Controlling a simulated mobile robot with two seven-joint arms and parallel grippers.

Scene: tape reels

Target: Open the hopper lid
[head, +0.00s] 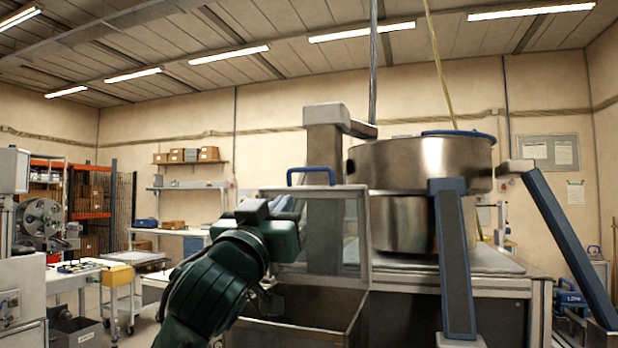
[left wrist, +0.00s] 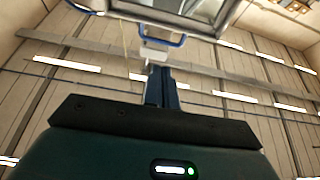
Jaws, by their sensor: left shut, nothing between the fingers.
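The hopper lid (head: 334,236), a clear panel in a grey frame, stands upright above the hopper (head: 300,308), whose open top shows below it. A blue handle (head: 311,170) is on the lid's top edge. My left gripper (head: 287,204) is in front of the lid's left part, below the handle, with its fingers shut and empty. In the left wrist view the shut fingers (left wrist: 160,84) point toward the lid's frame (left wrist: 189,24) and the blue handle (left wrist: 150,37); a gap shows between fingertips and handle. My right gripper is not in view.
A large steel bowl (head: 410,165) stands on the machine to the right of the lid, with blue-grey slanted posts (head: 452,258) in front. A grey column (head: 322,145) rises behind the lid. Workbenches (head: 80,272) and shelves are at the left, with open floor between.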

